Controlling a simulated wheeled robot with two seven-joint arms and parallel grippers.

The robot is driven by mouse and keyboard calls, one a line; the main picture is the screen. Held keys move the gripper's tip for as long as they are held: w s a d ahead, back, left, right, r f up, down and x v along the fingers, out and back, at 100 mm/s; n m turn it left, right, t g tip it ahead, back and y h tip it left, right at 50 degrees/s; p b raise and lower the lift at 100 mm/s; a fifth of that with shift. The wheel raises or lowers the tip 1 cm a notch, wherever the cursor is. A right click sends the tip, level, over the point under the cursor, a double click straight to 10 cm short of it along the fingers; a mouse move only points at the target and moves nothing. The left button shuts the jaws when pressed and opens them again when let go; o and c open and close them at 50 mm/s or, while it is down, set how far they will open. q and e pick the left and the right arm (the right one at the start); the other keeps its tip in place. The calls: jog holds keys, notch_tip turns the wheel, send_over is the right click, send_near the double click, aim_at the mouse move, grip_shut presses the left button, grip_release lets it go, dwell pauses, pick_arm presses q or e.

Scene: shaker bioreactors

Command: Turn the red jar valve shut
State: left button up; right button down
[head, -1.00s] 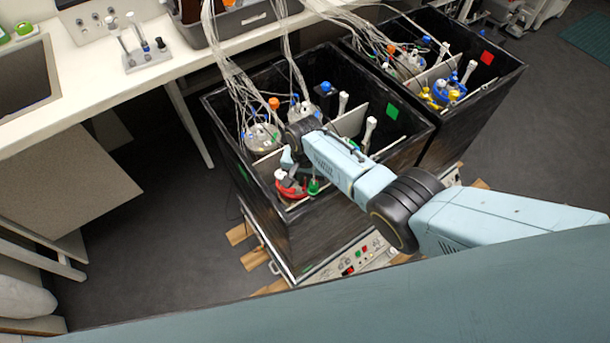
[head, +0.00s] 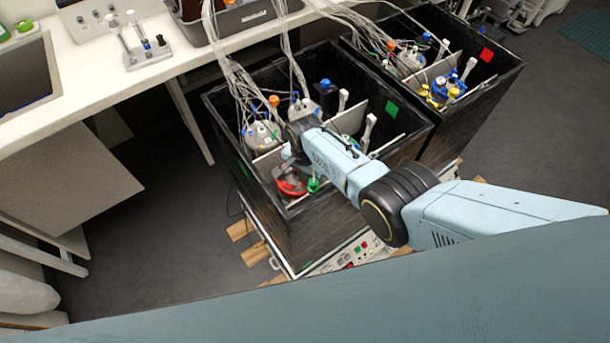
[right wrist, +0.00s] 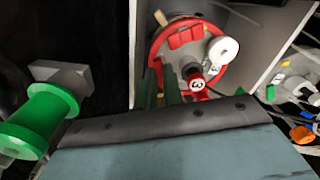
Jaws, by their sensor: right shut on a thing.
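The red-lidded jar (head: 291,187) stands in the front left compartment of the nearer black box, partly hidden by my right gripper (head: 288,168). In the right wrist view the round red lid (right wrist: 212,73) shows at the top centre, with a white cap (right wrist: 223,50) on it. A small red and white valve part (right wrist: 197,84) shows just in front of the lid. My right gripper is at the lid and shut on the jar valve; the exact contact is hard to see. My left gripper is not in view.
The black box (head: 300,235) has upright walls and dividers close around the gripper. A green fitting (head: 314,185) stands right of the red jar; other jars with tubes stand behind. A second black box (head: 480,105) adjoins at the right. A white bench (head: 110,75) runs behind.

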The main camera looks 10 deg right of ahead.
jog(key=shift+w, duration=0.1)
jog(key=c, duration=1.5)
grip_release()
jog(key=shift+r, duration=0.1)
jog(key=shift+r+p, duration=2.8)
jog(key=shift+r, duration=3.8)
